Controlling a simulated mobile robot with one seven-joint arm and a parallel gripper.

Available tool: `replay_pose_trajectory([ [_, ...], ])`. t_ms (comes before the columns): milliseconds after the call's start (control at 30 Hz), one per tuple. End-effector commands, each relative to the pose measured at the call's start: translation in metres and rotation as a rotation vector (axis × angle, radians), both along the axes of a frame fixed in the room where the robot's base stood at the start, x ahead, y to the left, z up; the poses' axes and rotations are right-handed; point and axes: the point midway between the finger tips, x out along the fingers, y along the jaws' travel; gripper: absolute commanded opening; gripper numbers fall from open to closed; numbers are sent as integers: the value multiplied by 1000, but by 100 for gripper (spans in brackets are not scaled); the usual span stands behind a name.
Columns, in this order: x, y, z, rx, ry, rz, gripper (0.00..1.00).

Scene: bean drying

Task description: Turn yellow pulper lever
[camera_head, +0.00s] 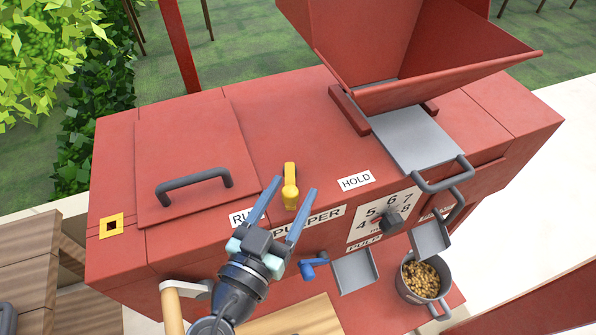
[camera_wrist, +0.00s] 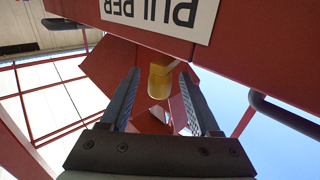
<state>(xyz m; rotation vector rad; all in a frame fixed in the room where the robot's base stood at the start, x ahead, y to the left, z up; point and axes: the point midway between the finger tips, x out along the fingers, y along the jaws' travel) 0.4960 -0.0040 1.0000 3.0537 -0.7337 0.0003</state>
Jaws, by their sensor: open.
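The yellow pulper lever (camera_head: 290,186) stands on top of the red pulper machine (camera_head: 300,110), between the RUN label (camera_head: 240,217) and the HOLD label (camera_head: 356,181). My gripper (camera_head: 291,185) is open, its two blue fingers spread on either side of the lever's lower end in the head view. In the wrist view, the lever's rounded yellow end (camera_wrist: 160,82) shows between and beyond my open fingers (camera_wrist: 162,95). I see no finger touching it. The PULPER label (camera_wrist: 168,12) is at the top of the wrist view.
A grey-handled lid (camera_head: 195,160) lies left of the lever. The red hopper (camera_head: 400,50) rises at the back right. A numbered dial (camera_head: 392,218) and a blue handle (camera_head: 310,267) are on the front. A cup of beans (camera_head: 424,278) stands at the lower right.

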Motion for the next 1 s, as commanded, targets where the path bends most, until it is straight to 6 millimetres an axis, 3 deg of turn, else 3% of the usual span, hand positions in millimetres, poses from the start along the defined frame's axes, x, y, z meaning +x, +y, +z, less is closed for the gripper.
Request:
replay_pose_trajectory([
  [200, 25, -13, 1, 1, 0, -1, 63],
  [600, 31, -16, 0, 1, 0, 0, 61],
  [933, 30, -16, 0, 1, 0, 0, 2],
  [1000, 30, -16, 0, 1, 0, 0, 0],
])
